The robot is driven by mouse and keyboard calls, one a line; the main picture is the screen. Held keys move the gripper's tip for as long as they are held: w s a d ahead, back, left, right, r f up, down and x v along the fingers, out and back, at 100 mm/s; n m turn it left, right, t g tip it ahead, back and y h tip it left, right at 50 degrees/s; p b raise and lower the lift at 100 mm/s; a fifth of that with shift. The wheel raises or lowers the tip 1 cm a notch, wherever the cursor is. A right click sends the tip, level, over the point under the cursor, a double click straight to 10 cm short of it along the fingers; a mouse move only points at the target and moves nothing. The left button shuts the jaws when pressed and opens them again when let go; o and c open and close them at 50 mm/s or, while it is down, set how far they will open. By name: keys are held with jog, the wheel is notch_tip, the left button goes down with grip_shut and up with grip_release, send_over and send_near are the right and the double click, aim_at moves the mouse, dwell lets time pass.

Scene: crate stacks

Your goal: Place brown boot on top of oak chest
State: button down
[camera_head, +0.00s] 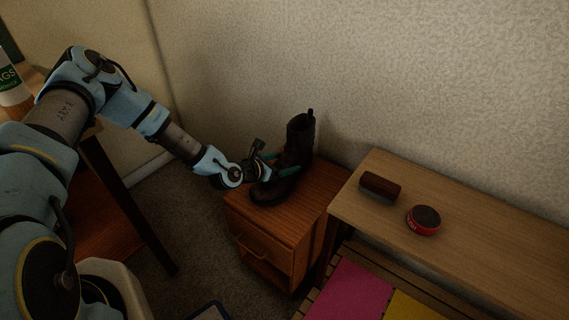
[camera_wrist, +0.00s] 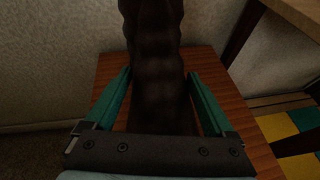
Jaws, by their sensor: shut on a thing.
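The dark brown boot (camera_head: 300,137) is upright over the top of a small reddish-brown wooden chest with drawers (camera_head: 262,229), its toe towards the front left. Its sole seems to be at the chest top, but I cannot tell whether it rests there or hangs just above. My gripper (camera_head: 283,165) is shut on the boot, with one teal finger on each side of the shaft. In the wrist view the boot (camera_wrist: 157,60) fills the middle between the fingers. A lighter, oak-coloured long top (camera_head: 465,212) stands to the right; I cannot tell which piece is the oak chest.
A dark brown block (camera_head: 380,187) and a round red tin (camera_head: 424,220) sit on the long top. Pink and yellow panels (camera_head: 348,290) lie below its front edge. A wall is close behind the boot. A dark table leg (camera_head: 130,205) stands at left.

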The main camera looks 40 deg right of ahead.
jog(key=shift+f, duration=0.15)
jog(key=shift+f, duration=0.1)
grip_release()
